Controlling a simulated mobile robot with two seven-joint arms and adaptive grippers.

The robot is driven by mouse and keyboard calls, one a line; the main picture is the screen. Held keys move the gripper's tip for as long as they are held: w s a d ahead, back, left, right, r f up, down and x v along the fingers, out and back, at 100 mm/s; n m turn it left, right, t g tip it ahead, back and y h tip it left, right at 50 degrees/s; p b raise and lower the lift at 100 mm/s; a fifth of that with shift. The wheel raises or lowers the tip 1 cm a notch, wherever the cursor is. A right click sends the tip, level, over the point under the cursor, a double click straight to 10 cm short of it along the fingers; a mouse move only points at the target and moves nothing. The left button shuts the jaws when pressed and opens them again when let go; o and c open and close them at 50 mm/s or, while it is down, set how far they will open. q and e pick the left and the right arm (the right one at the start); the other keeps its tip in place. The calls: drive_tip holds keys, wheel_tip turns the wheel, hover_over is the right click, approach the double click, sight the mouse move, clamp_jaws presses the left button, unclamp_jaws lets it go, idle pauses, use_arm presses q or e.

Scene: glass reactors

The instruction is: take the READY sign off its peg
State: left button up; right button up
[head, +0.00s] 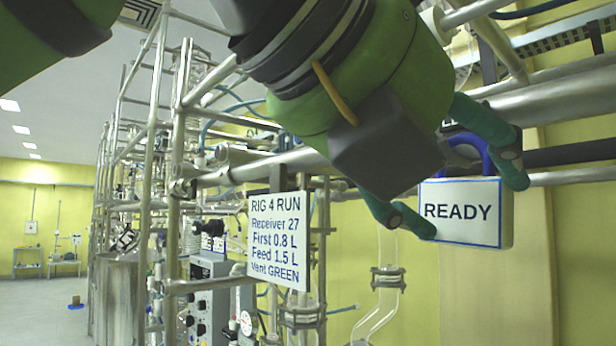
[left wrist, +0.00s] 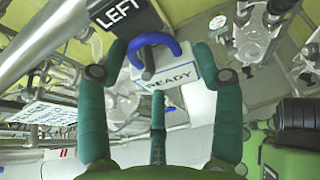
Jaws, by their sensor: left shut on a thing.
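The READY sign (head: 459,213) is a white, blue-edged block with a blue loop handle (head: 466,147) on top, at the right of the head view. The sign also shows in the left wrist view (left wrist: 178,74). There a dark grey peg (left wrist: 148,62) shows inside the blue loop; whether the loop rests on it I cannot tell. My left gripper (head: 472,207) is shut on the sign, with green fingers at its two sides. A third finger (left wrist: 158,120) points at its lower edge in the wrist view. My right gripper is not identifiable.
A white RIG 4 RUN board (head: 277,236) hangs left of the sign. Metal rails (head: 560,97) run behind and above it. Glass tubing (head: 388,283) stands below. A dark LEFT label (left wrist: 122,14) is near the loop in the wrist view. Open floor (head: 45,315) lies far left.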

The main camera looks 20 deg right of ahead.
use_arm(q)
drive_tip(key=shift+s+a, duration=0.15)
drive_tip(key=shift+a, duration=0.1)
drive_tip(key=shift+s+a+b, duration=0.25)
drive_tip(key=shift+a+b, duration=0.2)
drive_tip(key=shift+a, duration=0.3)
drive_tip(key=shift+a, duration=0.1)
drive_tip(key=shift+s+a+f+b, duration=0.1)
drive_tip(key=shift+s+f+b, duration=0.1)
drive_tip(key=shift+b, duration=0.3)
idle(0.3)
